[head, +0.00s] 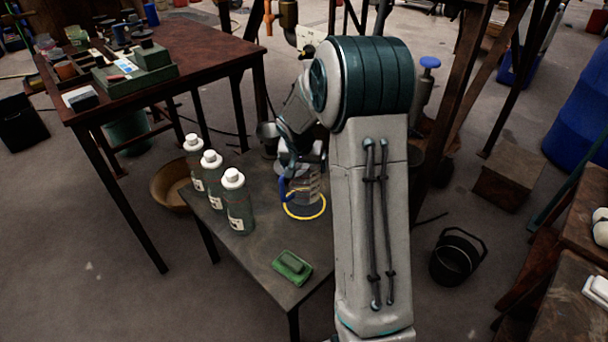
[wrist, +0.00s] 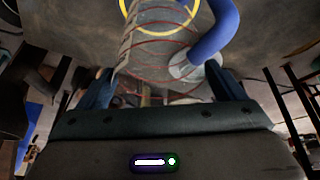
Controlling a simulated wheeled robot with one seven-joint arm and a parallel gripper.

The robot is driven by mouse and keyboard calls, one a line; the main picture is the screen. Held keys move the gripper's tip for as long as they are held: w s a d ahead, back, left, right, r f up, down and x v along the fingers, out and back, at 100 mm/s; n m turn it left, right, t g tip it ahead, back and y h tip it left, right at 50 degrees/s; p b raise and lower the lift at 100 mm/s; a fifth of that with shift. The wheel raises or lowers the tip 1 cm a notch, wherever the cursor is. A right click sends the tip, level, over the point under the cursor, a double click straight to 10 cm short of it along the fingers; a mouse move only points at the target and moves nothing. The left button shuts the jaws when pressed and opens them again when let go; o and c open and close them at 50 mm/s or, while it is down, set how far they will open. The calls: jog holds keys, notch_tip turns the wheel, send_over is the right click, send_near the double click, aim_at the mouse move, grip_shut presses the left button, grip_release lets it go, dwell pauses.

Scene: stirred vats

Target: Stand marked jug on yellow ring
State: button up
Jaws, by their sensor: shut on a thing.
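The marked jug (head: 309,187) is clear, with red lines round its wall and a blue handle. It looks upright over the yellow ring (head: 305,218) on the small dark table. I cannot tell whether its base touches the table. In the wrist view the jug (wrist: 158,48) lies between my fingers, its blue handle (wrist: 215,35) at the right, and the yellow ring (wrist: 124,14) shows beyond it. My gripper (wrist: 162,90) is shut on the jug. In the head view my arm partly hides my gripper and the jug's top.
Several white-capped bottles, one at the front (head: 240,208), stand left of the jug. A green block (head: 292,266) lies near the table's front edge. The small table (head: 262,240) is bare between them. A larger brown table (head: 205,52) stands behind left, and a black bucket (head: 455,258) at right.

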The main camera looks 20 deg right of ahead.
jog(key=shift+f+b, duration=0.4)
jog(key=shift+f, duration=1.3)
jog(key=o, duration=1.1)
jog(key=shift+r, duration=0.5)
jog(key=p+v, duration=0.3)
jog(key=v, duration=0.8)
jog(key=s+a+r+n+g+y, duration=0.1)
jog(key=s+a+r+n, duration=0.1)
jog(key=s, duration=1.1)
jog(key=s+a+r+n+g+y, duration=0.1)
jog(key=s+a+n, duration=0.3)
jog(key=s, duration=0.9)
jog(key=a+r, duration=0.1)
jog(key=a, duration=0.2)
jog(key=shift+s+g+y, duration=0.3)
